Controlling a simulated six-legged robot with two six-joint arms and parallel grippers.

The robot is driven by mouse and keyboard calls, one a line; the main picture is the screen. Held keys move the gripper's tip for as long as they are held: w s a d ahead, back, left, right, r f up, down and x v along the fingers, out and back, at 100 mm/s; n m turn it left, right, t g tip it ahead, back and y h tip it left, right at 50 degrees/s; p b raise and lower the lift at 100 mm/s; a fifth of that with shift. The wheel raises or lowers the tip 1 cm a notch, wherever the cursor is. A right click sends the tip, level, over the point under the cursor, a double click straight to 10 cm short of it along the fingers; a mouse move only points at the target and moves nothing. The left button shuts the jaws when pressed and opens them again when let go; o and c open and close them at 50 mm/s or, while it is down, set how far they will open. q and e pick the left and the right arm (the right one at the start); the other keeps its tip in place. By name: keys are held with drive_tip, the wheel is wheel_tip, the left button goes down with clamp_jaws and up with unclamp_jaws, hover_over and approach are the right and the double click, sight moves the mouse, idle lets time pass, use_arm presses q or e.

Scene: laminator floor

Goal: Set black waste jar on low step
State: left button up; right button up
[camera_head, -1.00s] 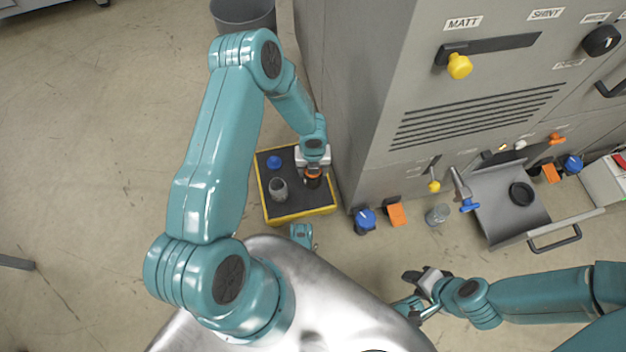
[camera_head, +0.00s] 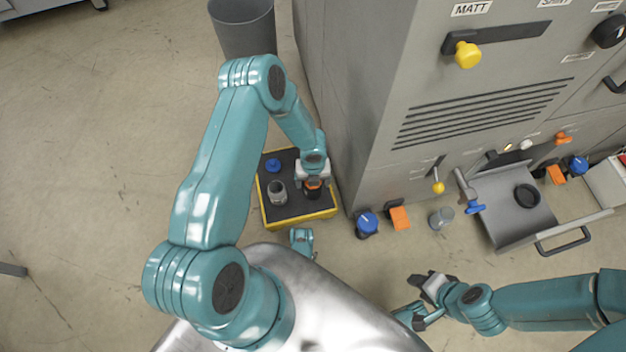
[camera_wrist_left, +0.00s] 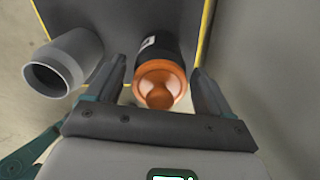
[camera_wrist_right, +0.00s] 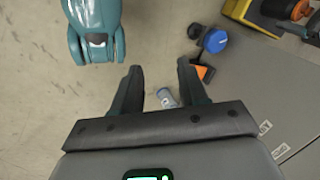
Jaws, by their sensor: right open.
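The black waste jar (camera_head: 313,188) with an orange lid stands upright on the low step (camera_head: 290,217), a black-topped platform with yellow edges. In the left wrist view the jar (camera_wrist_left: 160,75) is between the two fingers of my left gripper (camera_wrist_left: 158,75), with small gaps on both sides, so the gripper is open around it. In the head view my left gripper (camera_head: 313,176) is just above the jar and hides part of it. My right gripper (camera_head: 432,282) is open and empty above the floor, to the right of the step.
A grey cup (camera_head: 277,193) and a blue-topped item (camera_head: 273,165) share the step. The grey machine (camera_head: 350,120) stands close on the right. A bin (camera_head: 243,28) stands behind.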

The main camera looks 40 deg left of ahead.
use_arm(q)
drive_tip(key=shift+r, duration=0.2)
wheel_tip(320, 180, up, 12)
drive_tip(key=p, duration=0.6)
drive_tip(key=shift+f, duration=0.1)
drive_tip(key=s+d+r+n+h, duration=0.2)
drive_tip(key=s+d+n, duration=0.5)
drive_tip(key=n, duration=0.8)
drive_tip(key=s+d+r+n+h, duration=0.2)
drive_tip(key=s+d+n, duration=0.5)
drive_tip(key=n, duration=0.8)
drive_tip(key=shift+s+d+r+n+t, duration=0.15)
drive_tip(key=shift+r+n+t, duration=0.15)
drive_tip(key=shift+r+n, duration=0.15)
use_arm(e)
wheel_tip(320, 180, up, 6)
drive_tip(key=s+a, duration=0.1)
drive_tip(key=s, duration=0.1)
drive_tip(key=shift+g, duration=0.4)
